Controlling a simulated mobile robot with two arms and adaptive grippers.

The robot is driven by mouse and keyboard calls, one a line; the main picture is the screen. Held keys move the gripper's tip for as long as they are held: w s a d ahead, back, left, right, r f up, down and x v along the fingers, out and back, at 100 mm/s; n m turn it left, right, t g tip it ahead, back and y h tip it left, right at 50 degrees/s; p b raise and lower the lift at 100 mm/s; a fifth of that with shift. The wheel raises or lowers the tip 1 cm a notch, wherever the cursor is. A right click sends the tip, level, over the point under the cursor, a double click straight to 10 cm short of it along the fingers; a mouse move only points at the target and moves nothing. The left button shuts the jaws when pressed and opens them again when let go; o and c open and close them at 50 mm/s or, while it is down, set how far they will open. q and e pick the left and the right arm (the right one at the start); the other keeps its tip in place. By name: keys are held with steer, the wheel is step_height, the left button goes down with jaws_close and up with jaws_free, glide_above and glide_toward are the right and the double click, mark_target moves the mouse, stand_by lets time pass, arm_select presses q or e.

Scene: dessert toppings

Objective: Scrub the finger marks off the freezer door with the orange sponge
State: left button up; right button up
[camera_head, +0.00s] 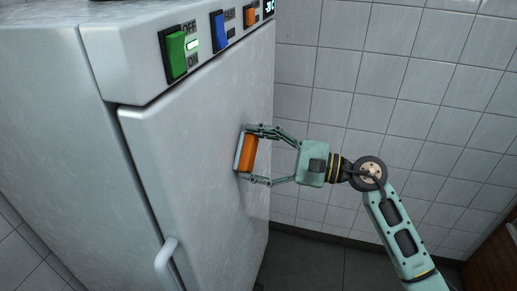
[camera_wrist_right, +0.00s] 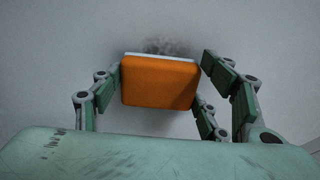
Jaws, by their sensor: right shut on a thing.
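The white freezer door (camera_head: 190,150) faces me on the left of the head view. My right gripper (camera_head: 246,154) is at the door's right part, shut on the orange sponge (camera_head: 249,155), whose pale side faces the door. In the right wrist view the sponge (camera_wrist_right: 160,82) sits between my fingers, close against the door surface (camera_wrist_right: 60,45); I cannot tell whether it touches. Grey finger marks (camera_wrist_right: 170,46) show on the door just above the sponge there. They are hidden or too faint in the head view. My left gripper is out of view.
A door handle (camera_head: 167,262) sticks out at the lower left. Above the door is a panel with a green switch (camera_head: 176,45), a blue switch (camera_head: 220,32) and an orange one (camera_head: 250,17). A tiled wall (camera_head: 410,110) stands behind my right arm.

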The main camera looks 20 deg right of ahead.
mark_target(257, 140)
steer(key=shift+s+a, duration=0.6)
steer(key=shift+s, duration=0.3)
steer(key=shift+s+a, duration=0.6)
steer(key=shift+s, duration=0.3)
steer(key=shift+r, duration=0.8)
steer(key=shift+w+d+f, duration=0.15)
steer(key=shift+w+d, duration=0.05)
steer(key=shift+w, duration=0.1)
steer(key=shift+w+d+b, duration=0.5)
steer(key=shift+w+b, duration=0.2)
steer(key=shift+b, duration=0.1)
steer(key=shift+w+d+b, duration=0.5)
steer(key=shift+w+b, duration=0.1)
steer(key=shift+w, duration=0.15)
steer(key=shift+w+d+b, duration=0.65)
steer(key=shift+w+b, duration=0.2)
steer(key=shift+w, duration=0.15)
steer(key=shift+w+d+b, duration=0.35)
steer(key=shift+w, duration=0.15)
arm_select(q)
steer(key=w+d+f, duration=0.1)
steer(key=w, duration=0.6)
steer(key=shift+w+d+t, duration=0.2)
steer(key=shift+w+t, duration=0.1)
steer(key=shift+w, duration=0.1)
